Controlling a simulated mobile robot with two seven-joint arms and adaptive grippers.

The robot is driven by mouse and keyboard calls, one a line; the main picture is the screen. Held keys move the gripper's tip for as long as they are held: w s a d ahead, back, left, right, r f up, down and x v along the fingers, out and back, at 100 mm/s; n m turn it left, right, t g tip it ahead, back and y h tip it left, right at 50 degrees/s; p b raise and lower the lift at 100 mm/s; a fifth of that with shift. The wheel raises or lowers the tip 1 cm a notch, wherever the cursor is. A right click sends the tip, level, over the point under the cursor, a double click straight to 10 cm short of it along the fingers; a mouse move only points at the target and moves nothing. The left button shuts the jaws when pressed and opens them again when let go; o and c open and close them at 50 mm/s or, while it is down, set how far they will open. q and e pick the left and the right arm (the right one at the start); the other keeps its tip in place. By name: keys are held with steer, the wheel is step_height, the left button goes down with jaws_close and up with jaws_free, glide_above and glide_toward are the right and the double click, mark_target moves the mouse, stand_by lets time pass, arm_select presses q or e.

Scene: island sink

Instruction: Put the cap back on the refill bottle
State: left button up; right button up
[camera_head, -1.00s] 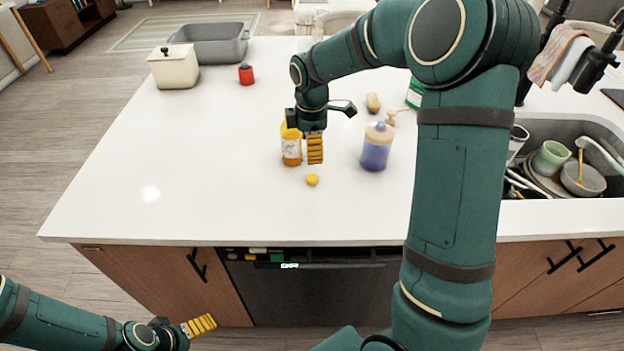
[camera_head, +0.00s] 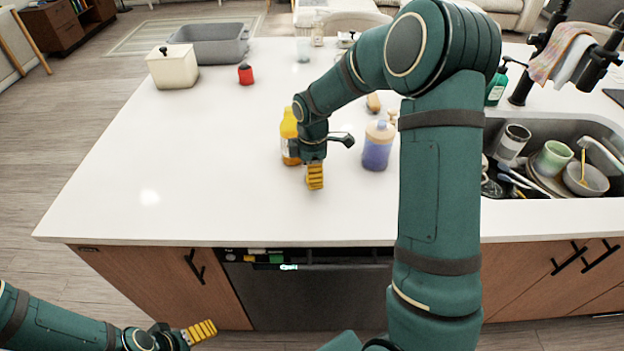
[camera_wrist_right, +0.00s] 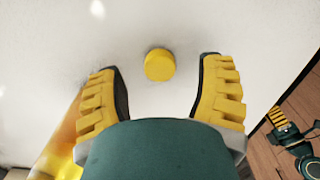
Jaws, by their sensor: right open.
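A round yellow cap (camera_wrist_right: 159,64) lies on the white counter in the right wrist view, between and just beyond the fingertips of my right gripper. In the head view my right gripper (camera_head: 315,178) hides it. My right gripper is open and empty, pointing down low over the counter. The yellow bottle (camera_head: 288,130), which looks like the refill bottle, stands upright just behind and left of that gripper, partly covered by it. Its blurred side (camera_wrist_right: 62,140) shows at the left in the right wrist view. My left gripper (camera_head: 202,330) is low in front of the cabinets, away from the counter; its opening is unclear.
A bottle with violet liquid (camera_head: 377,147) stands right of my right gripper. A sink (camera_head: 500,128) with dishes is farther right. A red container (camera_head: 245,75), a cream canister (camera_head: 173,66) and a grey bin (camera_head: 222,42) stand at the back left. The counter's left and front are clear.

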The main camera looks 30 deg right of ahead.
steer(key=shift+f, duration=0.9)
steer(key=c, duration=0.8)
